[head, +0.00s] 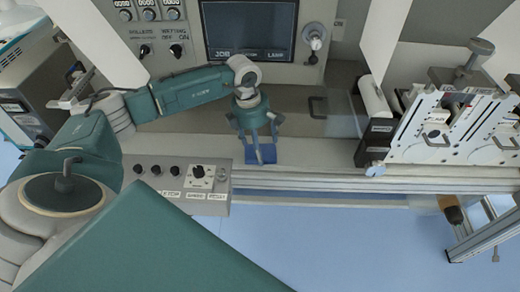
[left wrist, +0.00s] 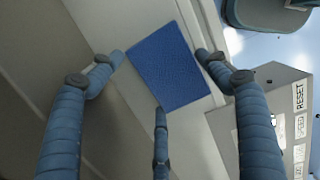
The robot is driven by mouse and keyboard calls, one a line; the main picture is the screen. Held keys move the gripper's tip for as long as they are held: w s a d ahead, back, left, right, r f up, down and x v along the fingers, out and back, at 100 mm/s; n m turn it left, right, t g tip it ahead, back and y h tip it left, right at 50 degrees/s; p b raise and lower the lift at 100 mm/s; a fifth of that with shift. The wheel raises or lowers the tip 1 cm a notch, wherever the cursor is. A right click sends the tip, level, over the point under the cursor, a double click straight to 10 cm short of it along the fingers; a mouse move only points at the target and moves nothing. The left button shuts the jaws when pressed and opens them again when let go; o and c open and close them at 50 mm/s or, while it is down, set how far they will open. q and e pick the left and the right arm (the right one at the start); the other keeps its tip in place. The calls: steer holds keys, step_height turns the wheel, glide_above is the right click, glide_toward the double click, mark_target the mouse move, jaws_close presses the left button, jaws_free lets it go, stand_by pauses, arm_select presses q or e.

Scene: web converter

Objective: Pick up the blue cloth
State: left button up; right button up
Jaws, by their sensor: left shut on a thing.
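The blue cloth (head: 268,154) is a small flat blue square at the front of the machine's grey deck, below the screen. In the left wrist view the cloth (left wrist: 172,68) lies between my fingertips, its textured face in plain sight. My left gripper (head: 258,150) points down over it, with its fingers closed in on the cloth's edges. In the left wrist view the left gripper (left wrist: 160,62) has a finger at either side of the cloth and a third at its near corner. I cannot tell whether the cloth is clear of the deck. My right gripper is not in view.
A control box (head: 180,182) with knobs stands just left and in front of the cloth. A screen panel (head: 250,30) rises behind. A roller and clamp unit (head: 445,125) stands to the right. The deck (head: 310,150) right of the cloth is clear.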

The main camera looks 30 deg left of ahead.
arm_select(q)
steer(key=shift+r, duration=0.35)
step_height(320, 180, up, 19)
steer(key=b, duration=0.4)
steer(key=shift+r, duration=0.2)
